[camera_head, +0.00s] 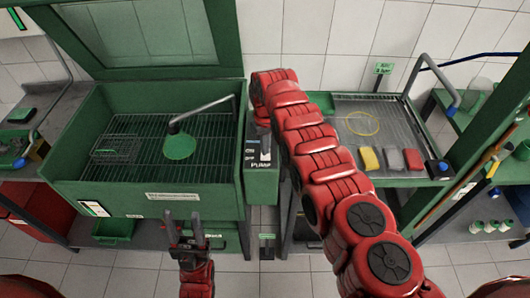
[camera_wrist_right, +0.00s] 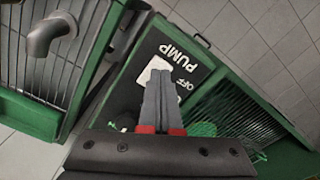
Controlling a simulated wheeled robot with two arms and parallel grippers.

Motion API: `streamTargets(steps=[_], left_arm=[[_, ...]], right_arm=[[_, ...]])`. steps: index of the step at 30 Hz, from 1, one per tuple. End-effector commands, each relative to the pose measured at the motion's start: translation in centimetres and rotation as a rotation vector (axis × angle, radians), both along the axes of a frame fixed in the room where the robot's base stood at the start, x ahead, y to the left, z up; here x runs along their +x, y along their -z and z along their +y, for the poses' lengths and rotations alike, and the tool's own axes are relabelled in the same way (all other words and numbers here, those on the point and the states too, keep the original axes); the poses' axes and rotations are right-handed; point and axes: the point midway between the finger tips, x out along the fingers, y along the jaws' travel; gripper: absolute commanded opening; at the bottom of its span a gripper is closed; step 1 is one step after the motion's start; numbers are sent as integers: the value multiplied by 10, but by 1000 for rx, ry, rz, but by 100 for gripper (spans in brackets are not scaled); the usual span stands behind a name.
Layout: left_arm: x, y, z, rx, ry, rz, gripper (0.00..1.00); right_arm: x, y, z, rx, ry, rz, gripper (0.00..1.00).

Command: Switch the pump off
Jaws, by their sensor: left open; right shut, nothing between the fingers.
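The pump control panel, a black plate labelled PUMP (camera_head: 264,166), is on the right side of the green parts washer (camera_head: 125,203). In the right wrist view, the panel (camera_wrist_right: 190,58) shows PUMP and OFF lettering and a pale switch plate (camera_wrist_right: 150,68). My right gripper (camera_wrist_right: 158,76) is shut and empty, its fingertips over the pale plate. They hide part of it, so I cannot tell whether they touch it or how the switch is set. In the head view my right arm hides most of that gripper. My left gripper (camera_head: 182,222) is open and empty before the washer's front.
To the right, a tray table (camera_head: 352,112) holds yellow, grey and red blocks (camera_head: 391,160) and a yellow ring (camera_head: 362,123). Floor in front is clear.

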Motion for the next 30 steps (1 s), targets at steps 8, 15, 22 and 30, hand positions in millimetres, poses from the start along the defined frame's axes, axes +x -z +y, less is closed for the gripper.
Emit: streamTargets(steps=[8, 15, 22, 30], left_arm=[[0, 0, 0, 0, 0, 0, 50], [0, 1, 0, 0, 0, 0, 50], [0, 4, 0, 0, 0, 0, 50], [0, 8, 0, 0, 0, 0, 50]], right_arm=[[0, 0, 0, 0, 0, 0, 0], [0, 1, 0, 0, 0, 0, 0], [0, 4, 0, 0, 0, 0, 0], [0, 8, 0, 0, 0, 0, 0]])
